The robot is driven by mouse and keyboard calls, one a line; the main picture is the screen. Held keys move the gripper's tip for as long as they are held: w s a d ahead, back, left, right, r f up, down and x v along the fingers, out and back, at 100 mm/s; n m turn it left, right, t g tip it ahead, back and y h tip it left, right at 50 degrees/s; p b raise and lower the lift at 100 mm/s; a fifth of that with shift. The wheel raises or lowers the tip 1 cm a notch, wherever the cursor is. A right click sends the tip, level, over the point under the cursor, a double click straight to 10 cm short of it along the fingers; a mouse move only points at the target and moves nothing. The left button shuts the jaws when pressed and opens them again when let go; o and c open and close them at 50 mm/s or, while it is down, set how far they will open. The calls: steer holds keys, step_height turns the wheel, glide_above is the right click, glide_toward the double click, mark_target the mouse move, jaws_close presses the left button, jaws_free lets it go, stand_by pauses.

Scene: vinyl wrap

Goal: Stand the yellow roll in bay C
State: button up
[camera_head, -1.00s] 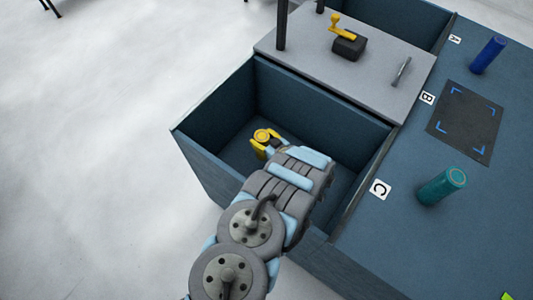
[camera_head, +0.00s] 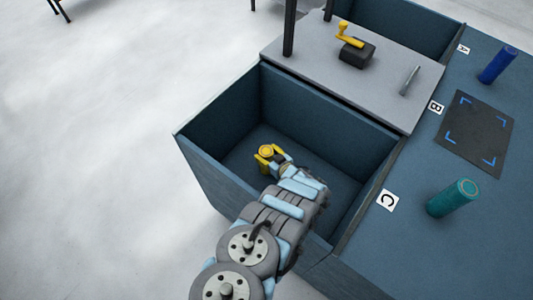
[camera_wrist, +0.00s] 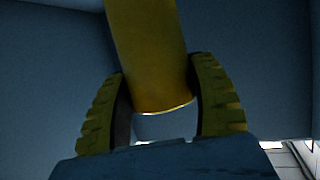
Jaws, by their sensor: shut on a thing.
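The yellow roll (camera_head: 265,151) is inside the open blue bay beside the label C (camera_head: 388,200). In the head view I see its round top end, and it looks upright. My gripper (camera_head: 269,156) is down inside bay C (camera_head: 225,155) and shut on the roll. In the wrist view the yellow roll (camera_wrist: 150,55) stands between the two yellow-green fingers of my gripper (camera_wrist: 160,100), its near end at the fingers. Whether the roll's base touches the bay floor is hidden.
Bay walls surround my gripper on all sides. Right of the bay, a teal roll (camera_head: 453,198) and a blue roll (camera_head: 497,64) stand on the blue top, with a dark mat (camera_head: 474,132) between them. Behind is a grey board (camera_head: 330,60) with a yellow-handled tool (camera_head: 355,48).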

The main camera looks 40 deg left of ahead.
steer(key=shift+f, duration=0.1)
steer(key=shift+f+b, duration=0.3)
steer(key=shift+f, duration=0.2)
steer(key=o, duration=1.2)
steer(key=shift+o, duration=0.2)
